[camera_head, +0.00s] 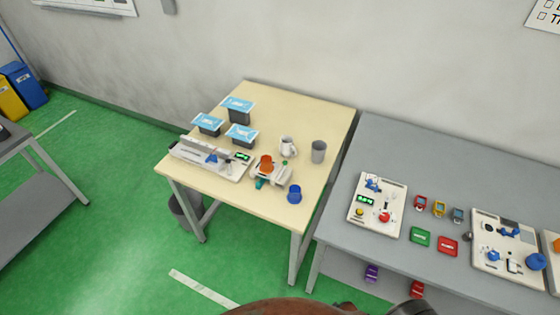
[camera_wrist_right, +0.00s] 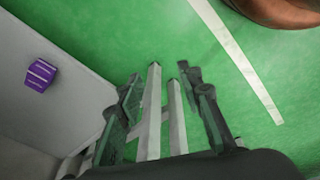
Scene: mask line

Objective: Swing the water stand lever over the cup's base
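On the pale wooden table stands a small white device (camera_head: 283,175) with an orange top and a teal part at its front left; it may be the water stand, but its lever is too small to make out. A blue cup (camera_head: 294,194) stands just right of it. A grey cup (camera_head: 318,151) and a white jug (camera_head: 287,146) stand behind it. I cannot tell which one is the task's cup. My right gripper (camera_wrist_right: 168,88) is open and empty in the right wrist view, above the green floor, with table legs beyond its fingers. My left gripper is not in view.
A long white device (camera_head: 208,160) with a green display and several blue-lidded tubs (camera_head: 240,104) occupy the table's left and back. The grey table (camera_head: 424,170) at right holds boards and small coloured items. The wooden table's right side is mostly clear.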

